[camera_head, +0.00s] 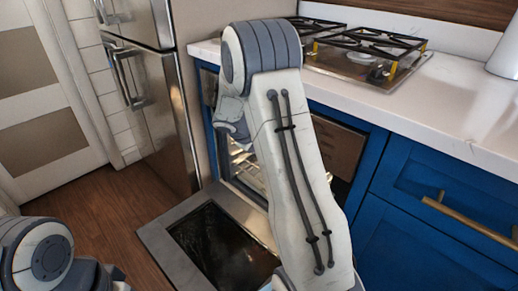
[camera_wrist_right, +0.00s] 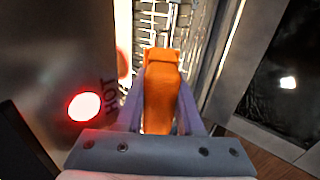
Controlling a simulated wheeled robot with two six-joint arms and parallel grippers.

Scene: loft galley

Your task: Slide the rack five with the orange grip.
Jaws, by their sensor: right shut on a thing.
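The orange grip (camera_wrist_right: 162,98) is in the middle of the right wrist view, at the near end of a wire rack (camera_wrist_right: 194,40). My right gripper (camera_wrist_right: 161,72) is shut on the orange grip, with a finger on each side. In the head view, part of the rack (camera_head: 247,172) shows inside the oven, behind my right arm. The arm hides the right gripper and the orange grip there. My left gripper is not in view; only part of the left arm shows at the lower left.
The oven door (camera_head: 162,240) is folded down open. In the wrist view, a panel marked HOT with a glowing red light (camera_wrist_right: 85,107) is close on the left. A fridge (camera_head: 150,90) stands left of the oven. The counter (camera_head: 450,105) with a gas hob (camera_head: 370,55) is above.

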